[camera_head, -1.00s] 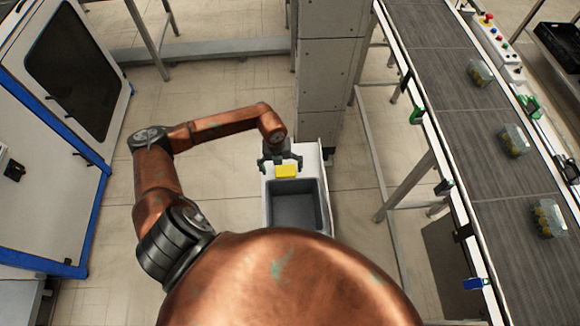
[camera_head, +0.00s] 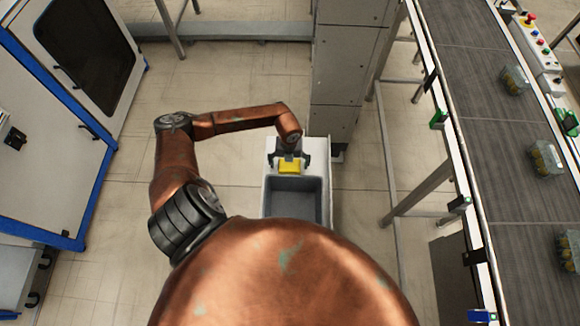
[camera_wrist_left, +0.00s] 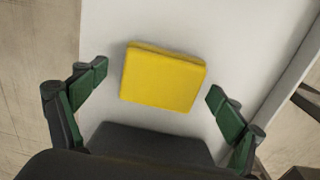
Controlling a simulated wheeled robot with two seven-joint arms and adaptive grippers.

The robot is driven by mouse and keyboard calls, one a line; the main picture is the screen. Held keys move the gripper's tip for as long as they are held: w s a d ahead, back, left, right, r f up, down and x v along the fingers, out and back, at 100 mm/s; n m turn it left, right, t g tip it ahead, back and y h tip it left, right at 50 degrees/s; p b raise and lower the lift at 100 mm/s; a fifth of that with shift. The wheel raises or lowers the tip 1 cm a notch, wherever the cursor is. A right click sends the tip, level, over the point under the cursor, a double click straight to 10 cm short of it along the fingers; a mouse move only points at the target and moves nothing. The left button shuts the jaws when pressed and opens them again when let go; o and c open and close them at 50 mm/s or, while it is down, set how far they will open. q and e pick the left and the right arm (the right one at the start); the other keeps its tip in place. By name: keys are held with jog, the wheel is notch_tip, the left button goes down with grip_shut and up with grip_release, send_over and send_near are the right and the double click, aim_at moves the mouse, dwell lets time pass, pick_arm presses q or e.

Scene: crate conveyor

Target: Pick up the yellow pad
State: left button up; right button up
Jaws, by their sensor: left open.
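The yellow pad (camera_head: 289,167) lies on a white surface (camera_head: 269,184), just behind a grey bin (camera_head: 292,184). My left gripper (camera_head: 289,160) is open above the pad, with its fingers on either side of it. In the left wrist view, the yellow pad (camera_wrist_left: 163,77) is a flat, slightly turned block, and the open green-tipped fingers (camera_wrist_left: 157,95) stand to its left and right with a gap on each side. My right gripper is not in view.
A grey cabinet column (camera_head: 341,75) stands close behind the white surface. A conveyor (camera_head: 490,120) with clear containers (camera_head: 546,160) runs at the right. A blue-edged cabinet (camera_head: 60,120) stands at the left.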

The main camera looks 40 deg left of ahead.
aim_at(290, 165)
pick_arm(q)
jog(key=shift+f, duration=0.3)
jog(key=shift+r, duration=0.1)
jog(key=shift+c, duration=0.2)
jog(key=c, duration=1.2)
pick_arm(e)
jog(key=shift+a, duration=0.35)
pick_arm(q)
jog(key=shift+r, duration=0.15)
notch_tip(290, 165, up, 10)
jog(key=shift+f+p, duration=0.15)
jog(key=shift+p, duration=0.65)
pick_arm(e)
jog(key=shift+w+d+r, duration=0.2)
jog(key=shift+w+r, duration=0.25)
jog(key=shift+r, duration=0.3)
